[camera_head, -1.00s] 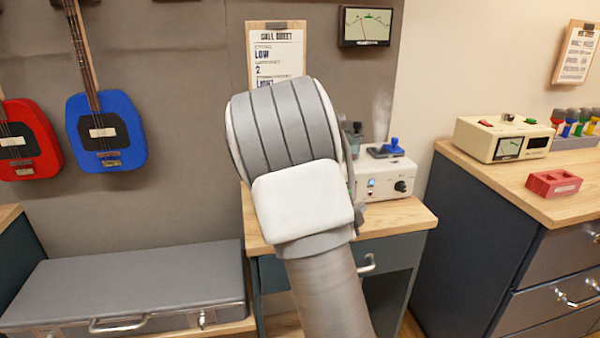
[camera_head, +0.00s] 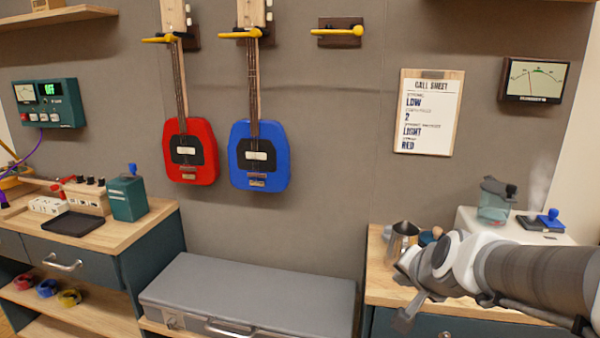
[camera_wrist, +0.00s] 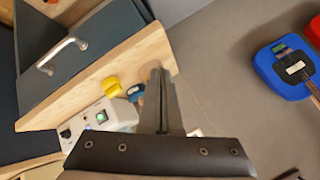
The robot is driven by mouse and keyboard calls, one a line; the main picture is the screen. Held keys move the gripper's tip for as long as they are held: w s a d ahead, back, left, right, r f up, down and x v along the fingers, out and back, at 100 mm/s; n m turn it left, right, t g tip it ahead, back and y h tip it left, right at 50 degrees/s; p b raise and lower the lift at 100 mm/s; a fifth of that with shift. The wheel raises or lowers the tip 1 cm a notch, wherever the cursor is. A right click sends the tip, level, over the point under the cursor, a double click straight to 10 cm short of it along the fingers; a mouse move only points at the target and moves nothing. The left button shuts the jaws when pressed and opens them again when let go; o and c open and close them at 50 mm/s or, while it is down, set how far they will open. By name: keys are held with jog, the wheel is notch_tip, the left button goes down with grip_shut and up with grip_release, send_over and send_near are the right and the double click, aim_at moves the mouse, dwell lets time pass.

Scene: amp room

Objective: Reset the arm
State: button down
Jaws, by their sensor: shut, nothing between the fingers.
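My arm reaches in from the right edge of the head view, in front of the right-hand wooden counter (camera_head: 385,290). My gripper (camera_head: 403,322) hangs at its end, over the counter's left front part and pointing downward. In the wrist view the fingers of my gripper (camera_wrist: 162,75) are together with nothing between them. The arm hides much of the counter and the front of the white machine (camera_head: 470,218) on it.
A metal pitcher (camera_head: 402,240) stands close behind my wrist. A grey case (camera_head: 245,290) lies left of the counter. Red (camera_head: 190,150) and blue (camera_head: 258,155) guitars hang on the wall, beside a call sheet (camera_head: 430,112). The space above the case is free.

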jog(key=s+a+r+n+g, duration=0.15)
jog(key=s+n, duration=0.25)
jog(key=s, duration=0.5)
jog(key=s+a+n+g, duration=0.25)
jog(key=s+n, duration=0.25)
jog(key=s, duration=0.4)
notch_tip(320, 180, up, 18)
jog(key=p, duration=1.8)
jog(key=shift+a+r, duration=0.15)
jog(key=shift+a, duration=0.1)
